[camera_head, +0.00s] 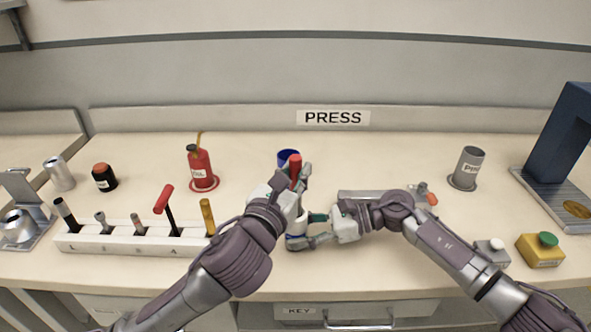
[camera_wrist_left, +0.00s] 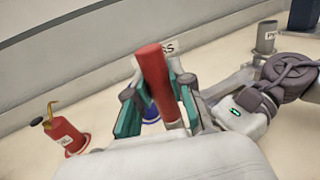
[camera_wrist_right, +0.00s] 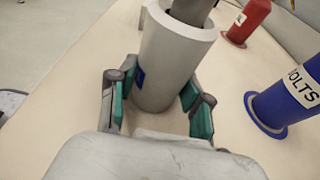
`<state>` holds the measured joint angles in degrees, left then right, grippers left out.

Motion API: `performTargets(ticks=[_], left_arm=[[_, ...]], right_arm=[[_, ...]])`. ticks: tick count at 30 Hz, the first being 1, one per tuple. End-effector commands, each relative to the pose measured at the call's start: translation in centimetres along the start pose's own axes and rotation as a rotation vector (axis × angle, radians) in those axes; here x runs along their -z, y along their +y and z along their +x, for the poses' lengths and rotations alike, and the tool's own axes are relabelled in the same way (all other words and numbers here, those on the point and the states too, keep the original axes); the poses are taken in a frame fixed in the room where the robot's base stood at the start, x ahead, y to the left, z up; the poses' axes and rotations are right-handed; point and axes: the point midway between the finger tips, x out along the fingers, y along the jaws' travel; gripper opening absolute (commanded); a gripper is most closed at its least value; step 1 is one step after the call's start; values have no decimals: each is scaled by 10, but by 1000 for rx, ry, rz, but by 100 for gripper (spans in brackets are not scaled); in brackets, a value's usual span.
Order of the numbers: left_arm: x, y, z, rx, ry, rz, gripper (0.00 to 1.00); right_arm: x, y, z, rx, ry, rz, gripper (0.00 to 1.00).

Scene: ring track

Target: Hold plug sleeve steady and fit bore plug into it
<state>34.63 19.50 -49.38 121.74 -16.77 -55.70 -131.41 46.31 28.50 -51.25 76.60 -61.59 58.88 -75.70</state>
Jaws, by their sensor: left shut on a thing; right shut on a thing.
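The bore plug, with a red handle (camera_head: 295,166), is upright in my left gripper (camera_head: 300,187). In the left wrist view its handle (camera_wrist_left: 158,78) stands between the two teal-padded fingers (camera_wrist_left: 160,108). The plug sleeve (camera_head: 296,243) is a thick-walled pale grey cylinder standing on the bench below the plug. My right gripper (camera_head: 308,229) is shut around it from the right. In the right wrist view the sleeve (camera_wrist_right: 168,68) stands between the fingers (camera_wrist_right: 160,108). The plug's grey shank (camera_wrist_right: 191,9) is at the sleeve's open top; I cannot tell how deep.
A white tool rack (camera_head: 130,241) stands left, with a red oil can (camera_head: 200,170) behind it. A blue bolts cup (camera_head: 288,157) is just behind the grippers. A grey cup (camera_head: 467,168), a blue press (camera_head: 562,140) and a yellow button box (camera_head: 541,252) stand right.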

Motion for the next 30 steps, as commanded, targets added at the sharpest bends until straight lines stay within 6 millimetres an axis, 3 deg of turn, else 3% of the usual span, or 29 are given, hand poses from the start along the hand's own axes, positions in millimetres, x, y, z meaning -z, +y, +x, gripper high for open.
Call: performTargets(ticks=[9, 10, 14, 23, 27, 30], left_arm=[[7, 0, 0, 0, -2, 1, 0], [7, 0, 0, 0, 0, 1, 25], [7, 0, 0, 0, -1, 0, 47], [6, 0, 0, 0, -1, 0, 47], [-8, 0, 0, 1, -5, -3, 47], [-5, 0, -18, 1, 1, 2, 47]], right_arm=[[1, 0, 0, -1, 1, 1, 30], [1, 0, 0, -1, 1, 1, 30], [1, 0, 0, -1, 1, 1, 30], [1, 0, 0, -1, 1, 1, 30], [0, 0, 0, -1, 1, 1, 30], [1, 0, 0, 0, 1, 1, 30]])
